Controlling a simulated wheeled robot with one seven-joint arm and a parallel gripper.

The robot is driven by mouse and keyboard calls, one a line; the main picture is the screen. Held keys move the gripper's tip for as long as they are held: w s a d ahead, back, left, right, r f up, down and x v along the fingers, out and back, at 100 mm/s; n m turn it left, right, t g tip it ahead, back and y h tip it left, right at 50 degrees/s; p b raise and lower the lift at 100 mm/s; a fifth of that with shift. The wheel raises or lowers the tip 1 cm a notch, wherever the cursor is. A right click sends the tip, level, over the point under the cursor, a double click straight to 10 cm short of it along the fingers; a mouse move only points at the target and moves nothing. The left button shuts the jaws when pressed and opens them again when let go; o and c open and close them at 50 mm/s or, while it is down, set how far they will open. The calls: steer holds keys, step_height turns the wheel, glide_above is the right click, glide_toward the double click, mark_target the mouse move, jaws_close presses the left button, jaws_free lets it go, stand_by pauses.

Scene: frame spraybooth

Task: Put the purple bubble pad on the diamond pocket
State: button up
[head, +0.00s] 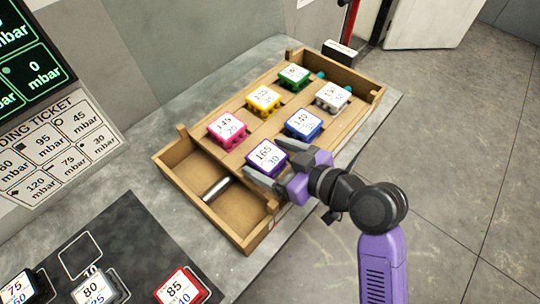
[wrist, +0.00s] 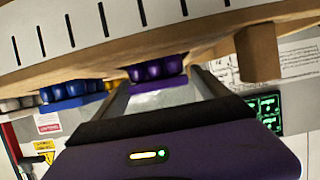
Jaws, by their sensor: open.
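The purple bubble pad (head: 266,156) has a white top marked 165 and 39. It sits in the wooden tray at the front of its rows. My gripper (head: 265,158) is open, its fingers on either side of the purple pad; contact cannot be told. In the wrist view the purple pad's rounded bumps (wrist: 157,70) show between the fingertips, against the wood. A dark mat (head: 122,234) at lower left has an empty outlined square (head: 80,256). I cannot make out a diamond mark on it, so the diamond pocket cannot be identified.
The wooden tray (head: 176,163) also holds blue (head: 303,123), pink (head: 228,129), yellow (head: 263,100), green (head: 294,76) and white (head: 332,97) pads. A metal cylinder (head: 216,189) lies in its front compartment. Pads marked 75, 80 (head: 90,290) and 85 (head: 180,288) stand on the mat.

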steer(key=shift+r, duration=0.15)
steer(key=b+v, duration=0.1)
steer(key=v, duration=1.1)
